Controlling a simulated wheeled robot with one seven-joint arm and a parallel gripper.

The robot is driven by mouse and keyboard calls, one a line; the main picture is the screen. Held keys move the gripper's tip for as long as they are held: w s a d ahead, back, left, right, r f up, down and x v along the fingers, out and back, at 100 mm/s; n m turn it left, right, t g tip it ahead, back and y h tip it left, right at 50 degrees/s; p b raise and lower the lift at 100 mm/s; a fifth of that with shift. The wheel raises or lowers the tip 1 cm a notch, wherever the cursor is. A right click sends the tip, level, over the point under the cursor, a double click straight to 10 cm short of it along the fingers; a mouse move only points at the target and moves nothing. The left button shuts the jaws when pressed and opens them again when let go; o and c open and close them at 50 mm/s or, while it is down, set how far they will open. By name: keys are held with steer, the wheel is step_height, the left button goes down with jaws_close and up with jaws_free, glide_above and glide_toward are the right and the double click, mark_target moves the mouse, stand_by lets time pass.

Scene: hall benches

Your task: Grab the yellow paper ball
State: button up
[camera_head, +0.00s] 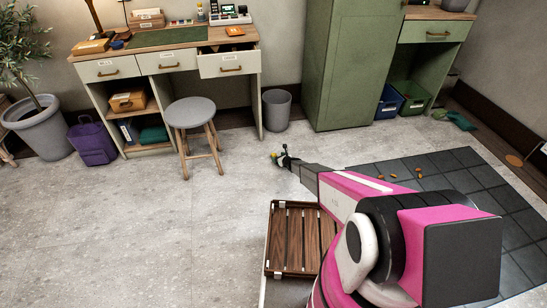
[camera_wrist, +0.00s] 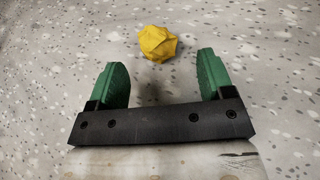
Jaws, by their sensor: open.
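The yellow paper ball (camera_wrist: 158,43) is a small crumpled lump on the speckled grey floor. In the wrist view it lies just beyond my gripper (camera_wrist: 160,78), roughly centred between the two green fingers. The fingers are spread wide with nothing between them. In the head view my arm reaches toward the floor in front of the desk, and my gripper (camera_head: 282,158) shows small at its end. A bit of yellow shows beside the fingertips there, too small to tell clearly.
A grey stool (camera_head: 191,113) stands left of my gripper, by the desk (camera_head: 170,62) with an open drawer. A grey bin (camera_head: 277,109) is behind. A green cabinet (camera_head: 350,65) stands back right. A dark mat (camera_head: 450,180) with small brown bits lies right.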

mark_target(275, 156)
steer(key=x, duration=0.4)
steer(key=shift+w+a+f, duration=0.1)
steer(key=shift+w+a, duration=0.05)
steer(key=c, duration=1)
